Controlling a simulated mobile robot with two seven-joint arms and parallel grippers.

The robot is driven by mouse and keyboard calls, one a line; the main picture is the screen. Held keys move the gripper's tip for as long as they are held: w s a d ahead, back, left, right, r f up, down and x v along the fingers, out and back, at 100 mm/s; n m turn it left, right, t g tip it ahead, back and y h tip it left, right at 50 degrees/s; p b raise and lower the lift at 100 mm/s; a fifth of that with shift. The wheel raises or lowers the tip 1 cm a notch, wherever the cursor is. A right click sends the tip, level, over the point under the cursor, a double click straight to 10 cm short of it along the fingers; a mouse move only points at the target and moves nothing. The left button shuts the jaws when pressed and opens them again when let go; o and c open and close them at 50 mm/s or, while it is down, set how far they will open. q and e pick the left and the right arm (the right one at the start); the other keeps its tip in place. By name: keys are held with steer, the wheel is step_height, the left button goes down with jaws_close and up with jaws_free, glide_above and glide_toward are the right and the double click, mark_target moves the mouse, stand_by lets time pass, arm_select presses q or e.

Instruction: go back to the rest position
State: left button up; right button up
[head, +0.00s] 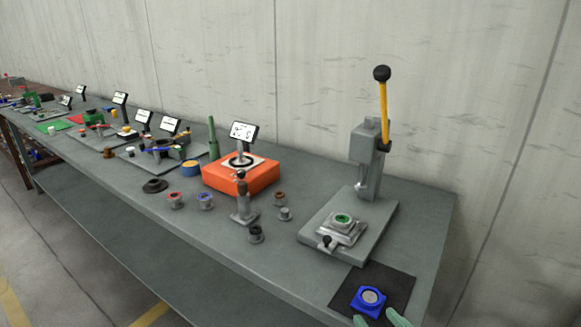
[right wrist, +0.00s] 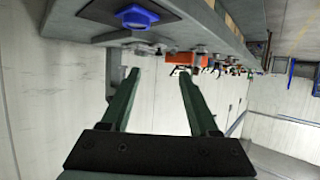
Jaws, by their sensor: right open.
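My right gripper (head: 380,322) shows at the bottom edge of the head view, just in front of a blue fixture with a grey round top (head: 370,298) on a black mat (head: 388,281). In the right wrist view its two green fingers (right wrist: 158,92) stand wide apart with nothing between them. The blue fixture (right wrist: 136,17) also shows there, beyond the fingers and apart from them. My left gripper is in neither view.
A grey press (head: 368,165) with a yellow lever stands behind the mat. An orange box (head: 241,174), several small spools and a small metal stand (head: 243,205) are to its left on the long grey bench (head: 300,170). A wall rises behind the bench.

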step_height(320, 180, down, 12)
steer(key=s+a+g, duration=0.1)
steer(key=g, duration=0.1)
steer(key=s+d+f+g+p, duration=0.1)
steer(key=s+d+f, duration=0.2)
steer(key=s+f, duration=0.8)
step_height(320, 180, down, 4)
steer(key=shift+s+f+g, duration=0.15)
steer(key=shift+s+g, duration=0.2)
steer(key=shift+g, duration=0.05)
